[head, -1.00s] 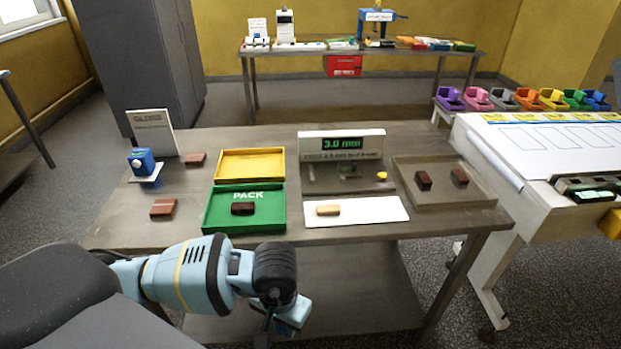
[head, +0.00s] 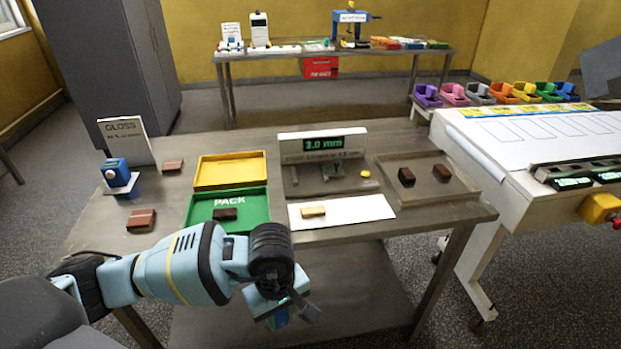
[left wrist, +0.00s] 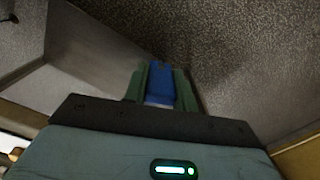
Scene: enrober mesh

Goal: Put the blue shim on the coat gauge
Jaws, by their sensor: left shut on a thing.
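The coat gauge (head: 322,160) stands at the back middle of the near table, with a green "3.0 mm" display and a flat plate before it. My left gripper (head: 290,312) hangs in front of the near table's front edge, below the tabletop and apart from the gauge. In the left wrist view its fingers (left wrist: 160,86) are shut on the blue shim (left wrist: 160,82). The fingers cover the shim's sides. In the head view the shim cannot be clearly made out. My right gripper is not in view.
On the near table (head: 255,242) are a yellow tray (head: 229,159), a green PACK tray (head: 250,191), a white mat (head: 360,208) with a tan bar, a brown tray (head: 440,158), and a blue gloss meter (head: 116,172). A white bench (head: 480,165) stands right.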

